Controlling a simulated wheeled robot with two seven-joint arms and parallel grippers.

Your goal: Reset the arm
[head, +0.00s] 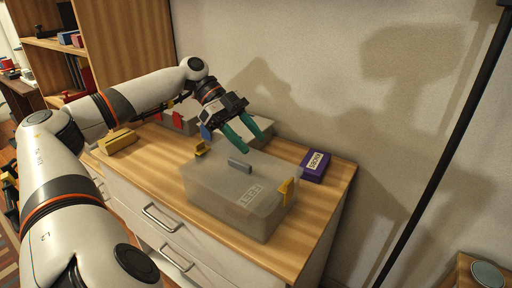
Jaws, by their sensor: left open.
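My left arm comes in from the left and reaches over a wooden-topped cabinet (150,168). My left gripper (252,144), with green fingers, is open and empty, the fingers apart. It is above and behind a translucent grey lidded case (222,199) with yellow latches, a grey handle and a label on its front. In the picture the fingertips are close to the case's far edge; I cannot tell if they touch it. My right gripper is not in view.
A purple box (315,165) stands right of the case. A yellow block (118,141) lies at the left of the top. Another grey case with a red latch (178,117) stands behind, partly hidden by my arm. A black pole (445,150) runs at the right.

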